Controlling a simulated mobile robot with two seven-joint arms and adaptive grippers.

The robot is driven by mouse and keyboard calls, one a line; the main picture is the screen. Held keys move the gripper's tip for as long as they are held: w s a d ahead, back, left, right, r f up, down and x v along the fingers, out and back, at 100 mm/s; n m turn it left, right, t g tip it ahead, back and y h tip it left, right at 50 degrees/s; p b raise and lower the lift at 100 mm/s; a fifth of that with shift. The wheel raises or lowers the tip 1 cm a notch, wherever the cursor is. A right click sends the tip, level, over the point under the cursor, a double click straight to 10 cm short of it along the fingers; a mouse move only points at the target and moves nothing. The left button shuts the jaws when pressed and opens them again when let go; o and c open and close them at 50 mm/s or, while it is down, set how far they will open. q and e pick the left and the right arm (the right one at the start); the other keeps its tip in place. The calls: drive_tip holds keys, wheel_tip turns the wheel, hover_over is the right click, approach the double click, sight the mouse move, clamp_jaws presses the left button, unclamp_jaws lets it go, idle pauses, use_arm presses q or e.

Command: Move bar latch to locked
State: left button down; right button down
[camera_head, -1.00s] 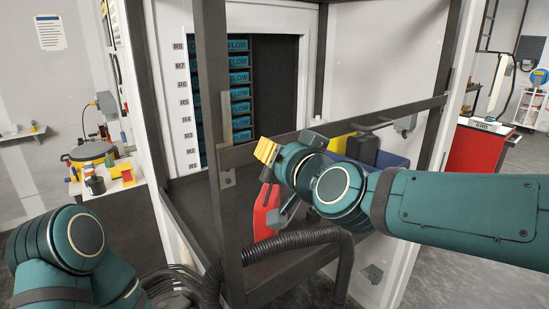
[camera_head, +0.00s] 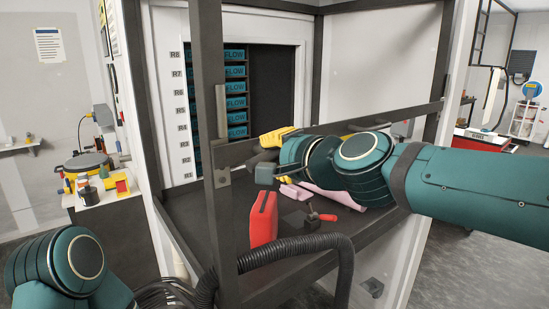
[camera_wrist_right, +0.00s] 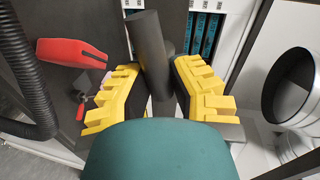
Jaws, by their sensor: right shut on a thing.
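My right gripper (camera_head: 278,140) is at the front crossbar of the bench frame, its yellow fingers partly hidden behind the wrist. In the right wrist view, my right gripper (camera_wrist_right: 160,72) is shut around a dark grey round bar (camera_wrist_right: 148,42), which sticks out beyond the fingers. This looks like the latch's bar or handle. My forearm covers most of the latch in the head view, so whether it is locked cannot be told. A bracket plate (camera_head: 222,178) sits on the near left post. My left gripper is out of view; only my left arm shows.
A red container (camera_head: 263,222) stands on the bench floor, also in the right wrist view (camera_wrist_right: 68,52). A black hose (camera_head: 298,246) crosses in front.

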drive_tip(key=shift+f+m+b, duration=0.3)
drive_tip(key=shift+m, duration=0.4)
drive_tip(key=c, duration=0.8)
unclamp_jaws()
drive_tip(key=shift+c, duration=0.2)
drive_tip(key=shift+w, duration=0.1)
drive_tip(key=shift+r, duration=0.1)
drive_tip(key=shift+s+d, duration=0.1)
drive_tip(key=shift+s, duration=0.1)
drive_tip(key=v, duration=1.1)
drive_tip(key=shift+d, duration=0.35)
